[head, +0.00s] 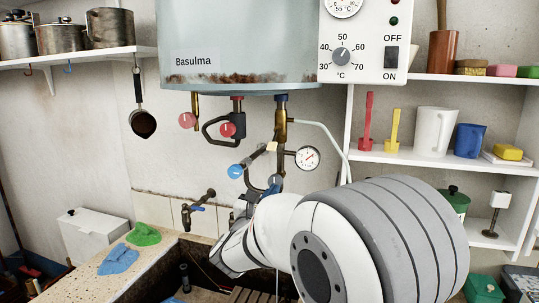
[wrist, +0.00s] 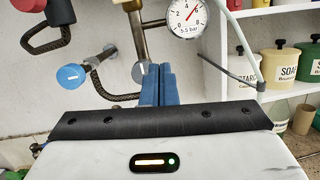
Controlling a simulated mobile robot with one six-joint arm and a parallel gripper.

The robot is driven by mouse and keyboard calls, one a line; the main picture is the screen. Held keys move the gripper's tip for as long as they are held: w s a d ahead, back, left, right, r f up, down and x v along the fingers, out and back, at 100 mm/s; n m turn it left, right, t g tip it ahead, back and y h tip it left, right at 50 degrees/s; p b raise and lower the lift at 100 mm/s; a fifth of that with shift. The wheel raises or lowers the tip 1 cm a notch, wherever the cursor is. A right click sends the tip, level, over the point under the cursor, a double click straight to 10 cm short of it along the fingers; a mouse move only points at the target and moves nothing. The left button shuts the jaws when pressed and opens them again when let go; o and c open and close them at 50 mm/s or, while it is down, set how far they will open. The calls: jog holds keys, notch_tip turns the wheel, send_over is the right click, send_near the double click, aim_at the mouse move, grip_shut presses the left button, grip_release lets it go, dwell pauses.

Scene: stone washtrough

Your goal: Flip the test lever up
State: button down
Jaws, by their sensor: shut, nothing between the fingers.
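A small cream lever tab (head: 271,147), likely the test lever, sits on the left of the brass valve (head: 281,125) under the boiler. In the wrist view the brass valve (wrist: 139,35) rises behind my fingers, and only a pale bit of the tab may show at the top edge. My gripper (wrist: 159,68) has its two blue fingers shut together with nothing between them. It is below the valve, apart from the tab in the picture. In the head view my arm hides most of the gripper, and the fingertips are hard to make out.
A blue round knob (head: 235,171) on a pipe is left of the valve, and a pressure gauge (head: 308,158) is right of it. Red knobs (head: 187,120) hang under the boiler (head: 240,40). Shelves (head: 400,160) with cups stand at the right. A tap (head: 195,205) is over the trough.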

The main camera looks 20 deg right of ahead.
jog(key=shift+w+a+r+n+t+y, duration=0.2)
jog(key=shift+a+n+t, duration=0.1)
jog(key=shift+a+n, duration=0.1)
jog(key=shift+w+a+r+n+t+y, duration=0.15)
jog(key=shift+a+r+n+t, duration=0.15)
jog(key=shift+a, duration=0.15)
jog(key=shift+w+a+r+n+t+y, duration=0.1)
jog(key=shift+a+r+n+t+y, duration=0.05)
jog(key=shift+a+n+t, duration=0.2)
jog(key=shift+w, duration=0.15)
